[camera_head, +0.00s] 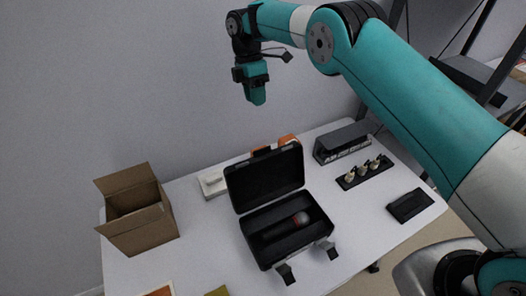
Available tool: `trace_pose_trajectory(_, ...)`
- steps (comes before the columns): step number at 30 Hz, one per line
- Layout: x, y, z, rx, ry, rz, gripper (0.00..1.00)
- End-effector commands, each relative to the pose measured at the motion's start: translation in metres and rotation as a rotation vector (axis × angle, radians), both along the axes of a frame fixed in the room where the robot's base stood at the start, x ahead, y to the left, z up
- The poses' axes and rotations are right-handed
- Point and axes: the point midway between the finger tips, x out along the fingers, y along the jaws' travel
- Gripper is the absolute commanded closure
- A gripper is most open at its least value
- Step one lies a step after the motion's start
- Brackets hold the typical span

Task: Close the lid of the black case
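The black case (243,226) stands on the white table with its lid (264,178) raised at the back. A dark microphone with a reddish-grey head (300,219) lies inside the case. Two latches (286,274) hang out at the case's front edge. My gripper (257,98) is high above the table, behind and above the lid, pointing down and apart from the case. Its fingers are too small and dark to tell open from shut.
An open cardboard box (145,219) stands left of the case. A white item (212,183) and an orange item (288,140) are behind the lid. To the right are a grey device (342,141), a black holder with small pieces (364,174) and a black block (409,206).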

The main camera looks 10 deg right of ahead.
Motion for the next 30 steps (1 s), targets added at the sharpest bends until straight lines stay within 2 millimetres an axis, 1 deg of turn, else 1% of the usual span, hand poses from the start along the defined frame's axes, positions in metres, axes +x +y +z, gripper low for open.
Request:
trace_pose_trajectory(1,-0.001,-0.001,-0.013,0.0,0.0,0.0,0.67)
trace_pose_trajectory(13,-0.013,-0.004,-0.047,0.002,0.0,-0.001,0.67)
trace_pose_trajectory(17,-0.023,-0.007,-0.074,-0.002,0.003,0.0,0.67)
trace_pose_trajectory(18,-0.025,-0.008,-0.075,-0.001,0.005,-0.001,0.67)
trace_pose_trajectory(24,-0.037,-0.012,-0.113,0.0,0.004,0.001,0.67)
trace_pose_trajectory(30,-0.044,-0.015,-0.139,-0.001,0.003,-0.001,0.67)
